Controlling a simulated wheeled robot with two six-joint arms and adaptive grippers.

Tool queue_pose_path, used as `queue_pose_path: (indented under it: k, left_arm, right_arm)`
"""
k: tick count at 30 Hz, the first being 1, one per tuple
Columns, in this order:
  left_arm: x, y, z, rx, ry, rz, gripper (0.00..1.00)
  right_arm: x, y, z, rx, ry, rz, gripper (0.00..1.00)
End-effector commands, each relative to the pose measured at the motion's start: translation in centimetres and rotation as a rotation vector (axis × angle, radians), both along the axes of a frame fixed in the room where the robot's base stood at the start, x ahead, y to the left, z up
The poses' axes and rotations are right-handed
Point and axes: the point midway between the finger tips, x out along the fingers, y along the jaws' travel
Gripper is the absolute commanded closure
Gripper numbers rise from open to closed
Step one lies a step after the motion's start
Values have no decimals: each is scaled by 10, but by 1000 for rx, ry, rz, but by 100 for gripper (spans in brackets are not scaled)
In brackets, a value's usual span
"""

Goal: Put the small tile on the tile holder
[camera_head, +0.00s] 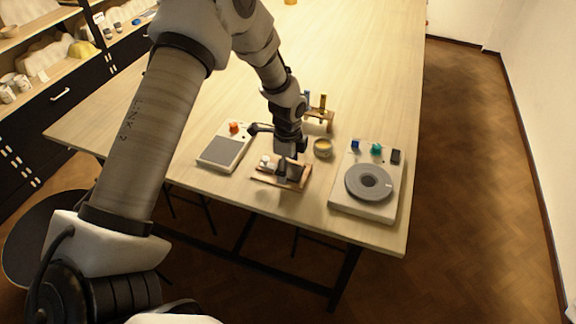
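My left gripper (289,168) points down over a low wooden stand (263,180) near the front edge of the table, which looks like the tile holder. Dark parts show at the fingertips, and I cannot tell gripper fingers from anything held. I cannot make out the small tile for sure; a small white piece (265,161) shows at the stand's left side. The gripper hides part of the stand. My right gripper is not in view.
On the pale table (240,100) are a white device with a grey panel (222,152) to the left, a small yellowish bowl (323,148), a wooden rack (328,117) behind, and a white wheel unit (369,184) to the right. The far table is mostly clear.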

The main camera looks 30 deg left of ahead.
Motion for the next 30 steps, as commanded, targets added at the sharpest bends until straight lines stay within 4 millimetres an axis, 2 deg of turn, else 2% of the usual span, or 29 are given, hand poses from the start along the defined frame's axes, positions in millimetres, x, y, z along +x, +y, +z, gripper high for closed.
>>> queue_pose_path:
  k: [5,8,11,18,21,25,30]
  left_arm:
    - [0,0,4,0,-1,0,15]
    - [1,0,12,0,-4,0,15]
    - [1,0,32,-1,-6,0,15]
    - [1,0,94,0,-5,-1,15]
    - [1,0,112,1,-4,0,15]
    - [0,0,123,0,-1,1,15]
    - [0,0,124,0,0,0,15]
  right_arm:
    - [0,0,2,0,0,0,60]
    - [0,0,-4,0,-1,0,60]
    - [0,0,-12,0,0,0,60]
    - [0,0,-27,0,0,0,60]
    - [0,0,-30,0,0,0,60]
    - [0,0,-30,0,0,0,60]
    - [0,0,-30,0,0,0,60]
